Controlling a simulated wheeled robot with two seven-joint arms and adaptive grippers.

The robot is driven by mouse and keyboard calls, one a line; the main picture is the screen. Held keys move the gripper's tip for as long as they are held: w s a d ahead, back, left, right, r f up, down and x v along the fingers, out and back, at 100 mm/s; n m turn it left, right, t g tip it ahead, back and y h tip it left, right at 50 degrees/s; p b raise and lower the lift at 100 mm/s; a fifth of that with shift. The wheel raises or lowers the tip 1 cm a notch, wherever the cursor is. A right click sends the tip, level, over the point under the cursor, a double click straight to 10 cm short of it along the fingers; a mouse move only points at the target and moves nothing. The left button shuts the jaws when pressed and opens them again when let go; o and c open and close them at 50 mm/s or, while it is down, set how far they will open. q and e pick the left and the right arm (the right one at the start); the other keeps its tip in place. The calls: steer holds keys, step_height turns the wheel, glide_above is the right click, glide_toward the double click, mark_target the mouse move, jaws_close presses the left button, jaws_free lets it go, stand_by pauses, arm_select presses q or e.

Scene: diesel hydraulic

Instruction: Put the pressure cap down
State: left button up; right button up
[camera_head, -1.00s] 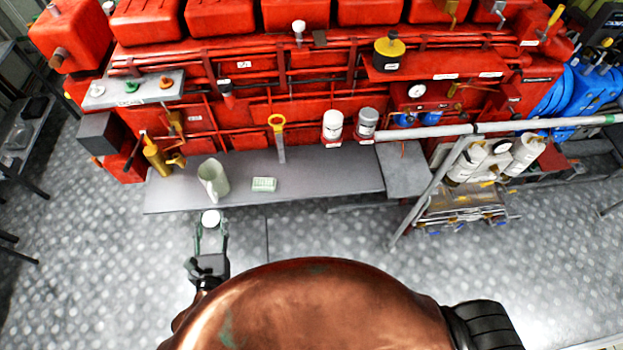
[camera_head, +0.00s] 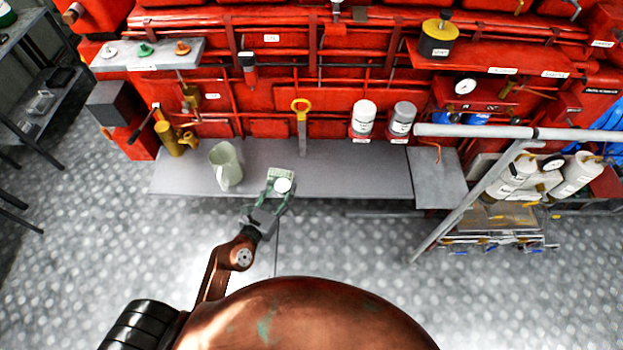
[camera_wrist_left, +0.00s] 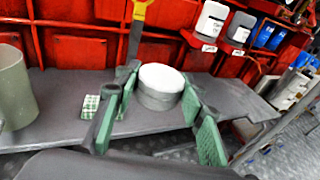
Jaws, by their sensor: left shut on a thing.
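The white round pressure cap (camera_head: 282,185) is held between the fingers of my left gripper (camera_head: 273,196). In the left wrist view the cap (camera_wrist_left: 160,82) sits between the green finger pads (camera_wrist_left: 158,112), white top up, with a grey lower part. My left gripper is shut on it, over the front part of the grey shelf (camera_head: 340,182). I cannot tell whether the cap touches the shelf. My right gripper is not in view.
A yellow-handled tool (camera_head: 301,125) hangs behind. White and grey canisters (camera_head: 363,118) stand at right. Shelf right of the gripper is bare.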

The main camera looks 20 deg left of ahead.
arm_select(q)
steer(key=w+a+f+b, duration=0.3)
steer(key=w+f+b, duration=0.25)
steer(key=f, duration=0.25)
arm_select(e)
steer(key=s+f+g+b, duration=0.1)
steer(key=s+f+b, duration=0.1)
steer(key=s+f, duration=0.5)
arm_select(q)
steer(key=b, duration=0.3)
glide_above(313, 184)
steer(key=f, duration=0.8)
steer(key=shift+s+a+f, duration=0.3)
steer(key=shift+a+f, duration=0.05)
steer(key=shift+w+d+f+b, duration=0.2)
steer(key=shift+w+f+b, duration=0.1)
steer(key=shift+f, duration=0.1)
step_height(313, 184, down, 3)
steer(key=shift+f+b, duration=0.15)
steer(key=shift+b, duration=1.05)
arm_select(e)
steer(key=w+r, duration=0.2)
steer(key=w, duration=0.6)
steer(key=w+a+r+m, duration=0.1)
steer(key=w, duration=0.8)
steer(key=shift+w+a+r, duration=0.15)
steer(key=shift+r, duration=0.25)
arm_select(q)
steer(key=shift+d, duration=0.1)
